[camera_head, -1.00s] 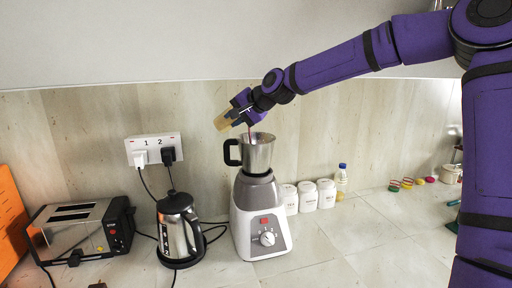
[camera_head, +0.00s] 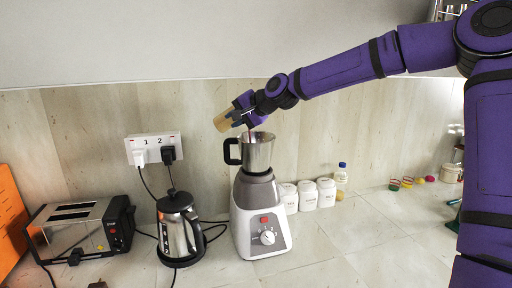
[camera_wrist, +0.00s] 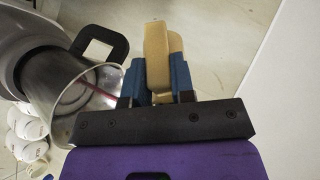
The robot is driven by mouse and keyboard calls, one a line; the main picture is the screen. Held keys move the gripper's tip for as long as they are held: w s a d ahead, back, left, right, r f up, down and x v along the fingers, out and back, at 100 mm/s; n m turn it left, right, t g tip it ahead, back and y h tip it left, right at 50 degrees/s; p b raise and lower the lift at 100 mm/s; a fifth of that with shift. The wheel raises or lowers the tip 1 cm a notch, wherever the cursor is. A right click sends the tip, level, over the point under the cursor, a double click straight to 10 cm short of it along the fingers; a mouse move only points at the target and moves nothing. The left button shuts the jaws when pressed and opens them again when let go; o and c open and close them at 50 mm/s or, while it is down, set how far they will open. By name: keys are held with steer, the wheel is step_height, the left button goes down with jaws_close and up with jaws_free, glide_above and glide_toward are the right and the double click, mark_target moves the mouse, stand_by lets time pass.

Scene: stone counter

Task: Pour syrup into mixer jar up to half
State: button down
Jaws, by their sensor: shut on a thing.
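The mixer jar (camera_head: 257,155), a steel cup with a black handle on its left, stands upright on the white and grey mixer base (camera_head: 262,220). My gripper (camera_head: 239,117) is shut on a tan syrup container (camera_head: 221,122), held tipped above the jar's rim and apart from it. In the wrist view my gripper's blue fingers (camera_wrist: 156,85) clasp the tan container (camera_wrist: 157,55). A thin red stream (camera_wrist: 100,88) runs into the open jar (camera_wrist: 45,75). The liquid level in the jar cannot be told.
A steel kettle (camera_head: 180,232) and a toaster (camera_head: 80,228) stand left of the mixer. White canisters (camera_head: 307,195) and a blue-capped bottle (camera_head: 341,176) stand close on its right. Small colourful items (camera_head: 407,182) lie farther right. The front right counter is clear.

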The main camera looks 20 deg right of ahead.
steer(key=shift+d+f+t+y+p, duration=0.15)
steer(key=shift+f+t+y+p, duration=0.2)
steer(key=shift+f+t+y, duration=0.35)
stand_by(2.0)
steer(key=shift+a+r+g+h, duration=0.2)
steer(key=shift+r+g+h, duration=0.2)
steer(key=shift+r+h, duration=0.2)
steer(key=shift+a+r+g+h, duration=0.15)
steer(key=shift+r+g+h, duration=0.25)
steer(key=shift+r+h, duration=0.2)
steer(key=shift+r+n+g+h, duration=0.2)
steer(key=shift+n+g+h, duration=0.1)
steer(key=shift+g+h, duration=0.1)
steer(key=shift+w+d+f, duration=0.1)
steer(key=shift+h, duration=0.3)
steer(key=shift+w+a+g+h+b, duration=0.1)
steer(key=shift+a+g+h+b, duration=0.3)
steer(key=shift+a+h+b, duration=0.15)
